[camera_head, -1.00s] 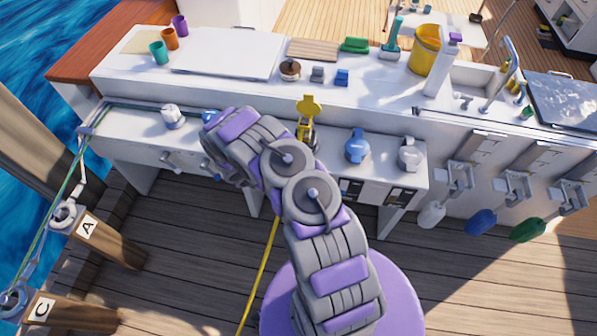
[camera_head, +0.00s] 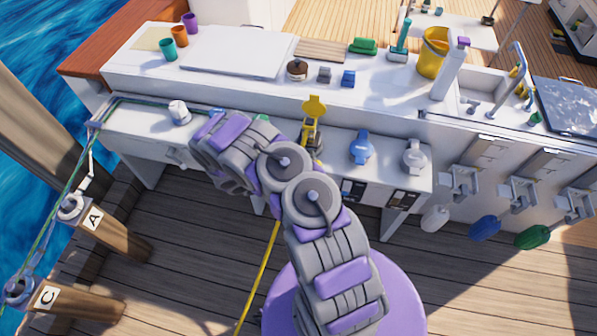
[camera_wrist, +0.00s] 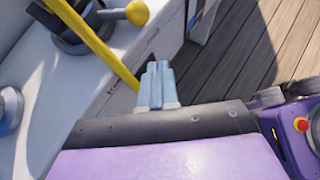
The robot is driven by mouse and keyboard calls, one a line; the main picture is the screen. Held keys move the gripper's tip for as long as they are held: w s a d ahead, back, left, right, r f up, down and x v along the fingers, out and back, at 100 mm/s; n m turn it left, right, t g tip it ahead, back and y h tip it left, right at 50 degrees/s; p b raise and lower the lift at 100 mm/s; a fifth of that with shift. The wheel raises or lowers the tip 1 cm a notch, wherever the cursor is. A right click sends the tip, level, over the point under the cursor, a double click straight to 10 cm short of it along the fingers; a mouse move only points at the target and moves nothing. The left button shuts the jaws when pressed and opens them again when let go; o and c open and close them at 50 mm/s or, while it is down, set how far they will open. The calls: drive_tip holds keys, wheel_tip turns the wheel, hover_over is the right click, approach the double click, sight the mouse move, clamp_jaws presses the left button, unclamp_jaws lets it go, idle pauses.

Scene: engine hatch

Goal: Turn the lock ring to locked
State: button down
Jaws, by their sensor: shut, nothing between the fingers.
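In the head view, the yellow-lidded inlet (camera_head: 314,108) stands on the white counter's lower ledge with its lid up, just right of my arm. A dark ring-shaped fitting (camera_wrist: 82,30) with a yellow knob (camera_wrist: 137,12) shows at the top left of the wrist view; I cannot tell for sure that it is the lock ring, nor read its setting. My gripper (camera_wrist: 157,85) is shut and empty, below and right of this fitting and apart from it. A yellow cable (camera_wrist: 100,50) runs past close to the left of the fingertips. My arm hides the gripper in the head view.
A blue-lidded inlet (camera_head: 361,148) and a grey one (camera_head: 414,156) stand to the right on the ledge. The yellow cable (camera_head: 259,285) hangs down to the deck. The wooden deck (camera_head: 180,270) is open at lower left.

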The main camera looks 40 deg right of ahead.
drive_tip(key=s+a+r+p, duration=0.1)
drive_tip(key=s+a+r, duration=0.1)
drive_tip(key=a+r, duration=0.2)
drive_tip(key=shift+a, duration=0.7)
drive_tip(key=shift+w+d, duration=0.1)
drive_tip(key=shift+d, duration=0.15)
